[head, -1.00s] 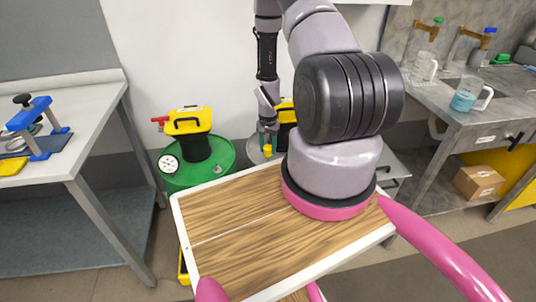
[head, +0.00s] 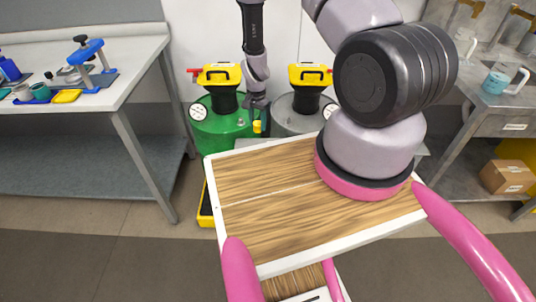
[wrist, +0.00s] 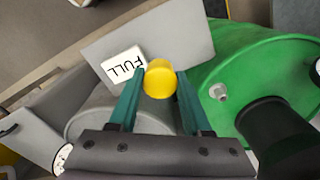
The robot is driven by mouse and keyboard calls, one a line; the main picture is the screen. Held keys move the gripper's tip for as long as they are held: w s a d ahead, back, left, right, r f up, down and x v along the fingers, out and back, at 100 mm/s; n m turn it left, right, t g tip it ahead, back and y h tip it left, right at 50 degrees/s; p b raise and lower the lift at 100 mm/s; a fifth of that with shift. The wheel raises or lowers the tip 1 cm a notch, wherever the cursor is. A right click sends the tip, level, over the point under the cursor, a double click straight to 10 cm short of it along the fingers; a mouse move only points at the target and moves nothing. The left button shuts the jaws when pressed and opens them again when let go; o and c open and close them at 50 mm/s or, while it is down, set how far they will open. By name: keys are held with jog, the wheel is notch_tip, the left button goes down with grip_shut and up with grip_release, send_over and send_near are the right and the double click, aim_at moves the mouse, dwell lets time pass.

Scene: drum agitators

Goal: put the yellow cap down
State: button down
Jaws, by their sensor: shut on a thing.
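The yellow cap (wrist: 159,80) is held between the two teal fingertips of my gripper (wrist: 155,88) in the wrist view. In the head view the small yellow cap (head: 257,126) shows at the end of my gripper (head: 260,122), in front of the gap between the green drum (head: 213,140) and the grey drum (head: 287,122). In the wrist view a grey plate (wrist: 190,35) with a white label reading FULL (wrist: 124,64) lies beyond the cap. I cannot tell how far the cap is above it.
Yellow-topped agitators (head: 219,75) (head: 310,75) stand on the drums. A bench (head: 135,58) with a blue press (head: 88,52) and small containers is at left. Open floor lies at lower left.

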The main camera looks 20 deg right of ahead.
jog(key=f, duration=0.5)
jog(key=shift+s+a+f, duration=0.2)
jog(key=shift+a+f, duration=0.05)
jog(key=shift+f, duration=2.2)
jog(key=shift+f, duration=0.15)
jog(key=c, duration=0.6)
grip_release()
